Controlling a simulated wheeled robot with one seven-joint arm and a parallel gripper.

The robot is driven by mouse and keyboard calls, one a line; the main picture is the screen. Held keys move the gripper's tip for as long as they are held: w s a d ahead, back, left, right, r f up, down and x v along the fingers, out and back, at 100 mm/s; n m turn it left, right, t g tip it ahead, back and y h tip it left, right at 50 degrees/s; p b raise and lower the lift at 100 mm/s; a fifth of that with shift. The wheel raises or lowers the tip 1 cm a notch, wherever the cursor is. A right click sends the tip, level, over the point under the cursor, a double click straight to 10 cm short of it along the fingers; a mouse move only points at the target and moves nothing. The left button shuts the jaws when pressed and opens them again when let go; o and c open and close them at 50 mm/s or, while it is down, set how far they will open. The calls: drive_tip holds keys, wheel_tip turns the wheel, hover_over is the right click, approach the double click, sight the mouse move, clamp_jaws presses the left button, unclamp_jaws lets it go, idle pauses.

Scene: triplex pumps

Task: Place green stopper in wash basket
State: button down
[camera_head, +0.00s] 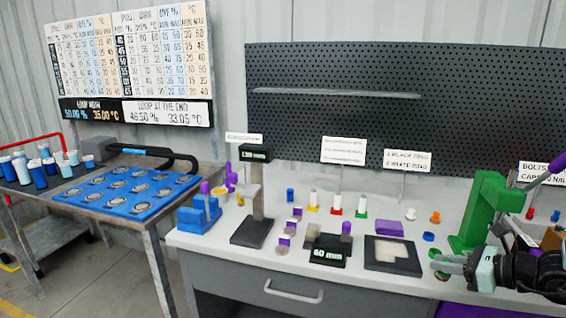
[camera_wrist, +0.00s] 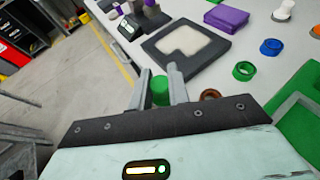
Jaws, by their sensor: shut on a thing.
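My gripper (camera_head: 445,264) is at the right front of the workbench in the head view, reaching in from the right. In the wrist view its two fingers (camera_wrist: 160,86) are shut on a small green stopper (camera_wrist: 160,93), which shows between them. In the head view a green piece (camera_head: 442,275) shows at the fingertips. The wrist view shows the gripper near the bench's front edge; its height above the surface is hard to judge. I cannot tell for sure which container is the wash basket.
A green ring (camera_wrist: 244,71), a brown ring (camera_wrist: 210,94) and a blue ring (camera_wrist: 271,47) lie close by. A dark square tray (camera_head: 393,262) is left of my gripper. A green press (camera_head: 480,212) stands behind it. A blue rack (camera_head: 125,190) sits on the left table.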

drive_tip(key=s+a+f+n+g+y, duration=0.1)
drive_tip(key=a+f, duration=0.1)
drive_tip(key=f, duration=0.3)
drive_tip(key=s+a+f+n+g, duration=0.1)
drive_tip(key=s+a+f, duration=0.1)
drive_tip(key=f, duration=0.4)
drive_tip(key=shift+s+a+y, duration=0.25)
drive_tip(key=shift+a+y, duration=0.15)
drive_tip(key=shift+a, duration=0.25)
